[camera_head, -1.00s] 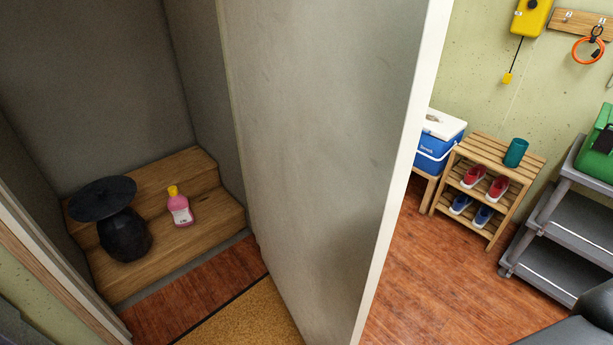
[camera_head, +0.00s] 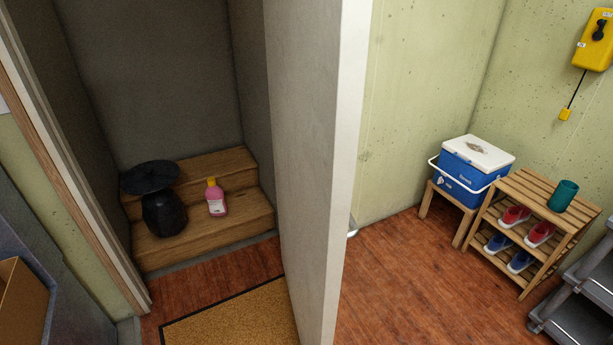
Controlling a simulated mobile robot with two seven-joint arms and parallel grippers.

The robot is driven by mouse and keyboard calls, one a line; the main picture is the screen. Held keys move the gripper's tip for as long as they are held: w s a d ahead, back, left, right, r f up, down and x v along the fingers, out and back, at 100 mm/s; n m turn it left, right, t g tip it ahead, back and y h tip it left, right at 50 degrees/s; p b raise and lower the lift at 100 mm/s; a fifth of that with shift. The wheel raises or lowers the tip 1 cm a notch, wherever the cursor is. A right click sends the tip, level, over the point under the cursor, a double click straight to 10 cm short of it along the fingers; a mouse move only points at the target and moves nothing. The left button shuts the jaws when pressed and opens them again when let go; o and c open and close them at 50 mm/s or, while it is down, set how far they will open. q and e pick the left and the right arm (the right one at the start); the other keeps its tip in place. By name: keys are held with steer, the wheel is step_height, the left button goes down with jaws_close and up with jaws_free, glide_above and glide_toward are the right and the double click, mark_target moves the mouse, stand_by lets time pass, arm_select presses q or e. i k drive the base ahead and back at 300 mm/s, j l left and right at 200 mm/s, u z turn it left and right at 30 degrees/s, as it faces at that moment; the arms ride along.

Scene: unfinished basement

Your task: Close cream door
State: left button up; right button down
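The cream door (camera_head: 305,150) stands open in the middle of the head view, seen nearly edge-on, with its pale free edge (camera_head: 345,130) towards me. A small part of a metal handle (camera_head: 352,228) shows at its right side. Left of the door is the open doorway, with its cream frame (camera_head: 62,150) at the left. Inside it are wooden steps (camera_head: 245,215), with a pink bottle with a yellow cap (camera_head: 216,200) and a black urn-like object with a flat top (camera_head: 163,212) on them. Neither of my grippers is in view.
A tan doormat (camera_head: 235,318) lies at the threshold, by the door's foot. A cardboard box (camera_head: 22,305) is at lower left. Wooden floor (camera_head: 415,290) right of the door is clear.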

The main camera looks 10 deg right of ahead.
mark_target(317, 51)
steer(key=k+l+u, duration=0.15)
steer(key=l, duration=0.3)
steer(key=l+u, duration=0.2)
steer(key=l, duration=0.25)
steer(key=l+u, duration=0.1)
steer(key=l, duration=0.85)
